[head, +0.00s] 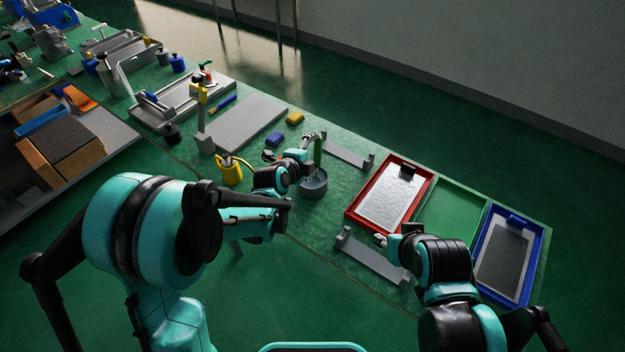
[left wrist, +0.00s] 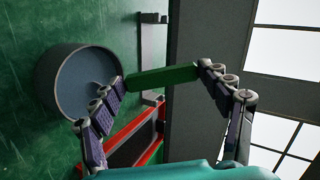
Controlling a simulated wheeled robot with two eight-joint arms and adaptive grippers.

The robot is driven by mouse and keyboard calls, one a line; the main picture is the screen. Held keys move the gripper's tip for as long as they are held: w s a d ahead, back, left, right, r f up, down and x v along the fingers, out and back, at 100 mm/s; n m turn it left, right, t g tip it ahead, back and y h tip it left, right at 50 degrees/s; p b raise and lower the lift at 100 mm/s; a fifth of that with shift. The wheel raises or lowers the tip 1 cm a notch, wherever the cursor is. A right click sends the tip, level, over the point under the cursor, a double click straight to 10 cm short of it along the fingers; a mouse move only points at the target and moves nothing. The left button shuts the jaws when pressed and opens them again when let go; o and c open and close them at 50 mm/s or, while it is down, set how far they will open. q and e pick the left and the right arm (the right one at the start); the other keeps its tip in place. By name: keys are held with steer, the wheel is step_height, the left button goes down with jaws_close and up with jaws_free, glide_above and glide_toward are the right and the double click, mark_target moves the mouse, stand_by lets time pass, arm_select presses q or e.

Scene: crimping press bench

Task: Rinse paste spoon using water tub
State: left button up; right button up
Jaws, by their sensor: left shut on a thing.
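The round grey water tub (head: 316,190) stands near the bench's front edge, with a blue-grey inside; it also shows at the left of the left wrist view (left wrist: 45,95). My left gripper (head: 313,146) is beside and above the tub, shut on a green handle, which I take as the paste spoon (head: 318,152). In the left wrist view the green spoon handle (left wrist: 160,79) lies between the two fingertips. The spoon's bowl end is not clearly visible. My right gripper (head: 381,241) is by a grey bracket at the front edge; its jaw opening is too small to tell.
A red-rimmed tray (head: 427,178) and a blue-rimmed tray (head: 540,240) lie at the right. A grey bracket (head: 372,262) lies in front, another (head: 348,155) behind. A yellow container (head: 232,172), blue block (head: 274,138) and yellow block (head: 295,118) sit left of the tub.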

arm_select(q)
steer(key=shift+r+p, duration=2.35)
steer(key=shift+r, duration=0.85)
